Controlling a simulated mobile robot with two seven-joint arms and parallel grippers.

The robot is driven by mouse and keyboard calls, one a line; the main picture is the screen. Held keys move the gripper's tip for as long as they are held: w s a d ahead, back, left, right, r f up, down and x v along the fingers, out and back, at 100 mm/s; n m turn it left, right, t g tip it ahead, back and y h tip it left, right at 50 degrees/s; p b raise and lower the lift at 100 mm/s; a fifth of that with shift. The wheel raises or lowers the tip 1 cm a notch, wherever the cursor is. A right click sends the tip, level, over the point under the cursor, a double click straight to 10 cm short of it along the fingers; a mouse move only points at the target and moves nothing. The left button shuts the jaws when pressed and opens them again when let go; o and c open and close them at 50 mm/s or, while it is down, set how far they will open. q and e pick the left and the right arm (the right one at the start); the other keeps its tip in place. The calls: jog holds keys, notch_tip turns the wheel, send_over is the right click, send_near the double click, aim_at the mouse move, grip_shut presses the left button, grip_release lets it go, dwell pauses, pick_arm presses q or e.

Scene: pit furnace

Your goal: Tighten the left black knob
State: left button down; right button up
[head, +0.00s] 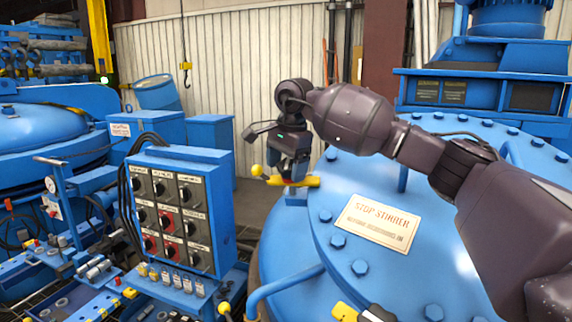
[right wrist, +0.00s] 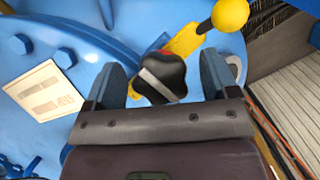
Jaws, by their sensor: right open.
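The left black knob (right wrist: 162,78) has a pale stripe and a bit of red behind it. It sits by a yellow lever (right wrist: 185,42) on the blue furnace lid. My right gripper (right wrist: 161,80) is open in the right wrist view, with one blue finger on each side of the knob and visible gaps between. In the head view, my right gripper (head: 290,168) hangs over the yellow lever (head: 300,181) at the lid's left edge, and the knob is mostly hidden there. My left gripper is not in view.
Another yellow lever (head: 343,312) with a dark knob (head: 378,313) shows at the bottom edge. A blue control box (head: 178,210) with several dials stands to the left. The lid (head: 300,235) carries raised bolts and a "STOP STIRRER" plate (head: 380,222).

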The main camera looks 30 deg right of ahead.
jog(key=c, duration=0.9)
